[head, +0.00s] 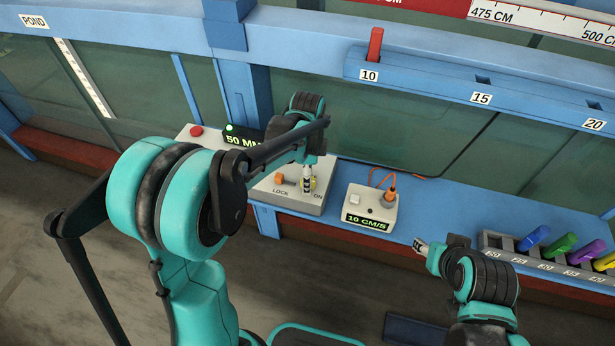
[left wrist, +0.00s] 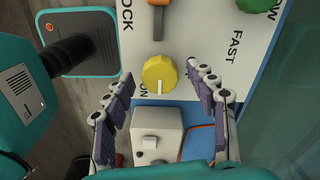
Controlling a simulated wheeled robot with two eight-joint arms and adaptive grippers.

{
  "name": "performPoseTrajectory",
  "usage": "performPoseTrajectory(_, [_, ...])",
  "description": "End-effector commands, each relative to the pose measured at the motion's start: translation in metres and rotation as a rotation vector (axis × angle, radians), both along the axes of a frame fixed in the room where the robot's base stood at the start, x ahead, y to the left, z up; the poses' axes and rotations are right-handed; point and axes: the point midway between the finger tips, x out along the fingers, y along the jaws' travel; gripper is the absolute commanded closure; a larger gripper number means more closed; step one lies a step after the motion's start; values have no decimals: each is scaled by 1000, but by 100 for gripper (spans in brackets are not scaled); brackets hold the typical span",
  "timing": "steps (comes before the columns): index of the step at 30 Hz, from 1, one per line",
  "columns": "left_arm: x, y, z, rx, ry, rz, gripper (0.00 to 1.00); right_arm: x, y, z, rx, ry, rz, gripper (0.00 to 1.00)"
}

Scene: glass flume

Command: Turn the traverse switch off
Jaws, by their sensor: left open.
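A control box (head: 301,202) stands on the blue ledge, with a yellow round knob (left wrist: 159,73) on its top. The knob also shows in the head view (head: 314,184), partly behind my left gripper. Its white pointer aims at the bottom of the left wrist view, beside the letters ON. No legible label says traverse. My left gripper (head: 307,184) is open, with its two fingers (left wrist: 159,76) apart on either side of the knob and nothing held. Contact with the knob cannot be told. My right gripper (head: 419,245) is near the ledge's front; its jaws are too small to judge.
An orange lever (head: 279,178) by LOCK and a green knob (left wrist: 256,4) by FAST are close to the yellow knob. A red button (head: 196,131) is at the box's left. A smaller box (head: 369,209) reading 10 CM/S and a rack (head: 492,240) of coloured pieces stand to the right.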

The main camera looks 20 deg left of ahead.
Motion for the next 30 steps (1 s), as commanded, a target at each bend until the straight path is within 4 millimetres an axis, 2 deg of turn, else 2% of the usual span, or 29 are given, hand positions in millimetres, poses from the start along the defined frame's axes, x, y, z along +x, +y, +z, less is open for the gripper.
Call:
performPoseTrajectory(1, [0,0,0,0,0,0,43,0,0,0,0,0,0,56])
performPoseTrajectory(6, [0,0,0,0,0,0,88,0,0,0,0,0,0,56])
performPoseTrajectory(7, [0,0,0,0,0,0,93,0,0,0,0,0,0,56])
performPoseTrajectory(20, [0,0,0,0,0,62,93,0,0,1,0,0,0,56])
performPoseTrajectory(30, [-1,0,0,-1,0,316,93,0,0,5,0,0,0,56])
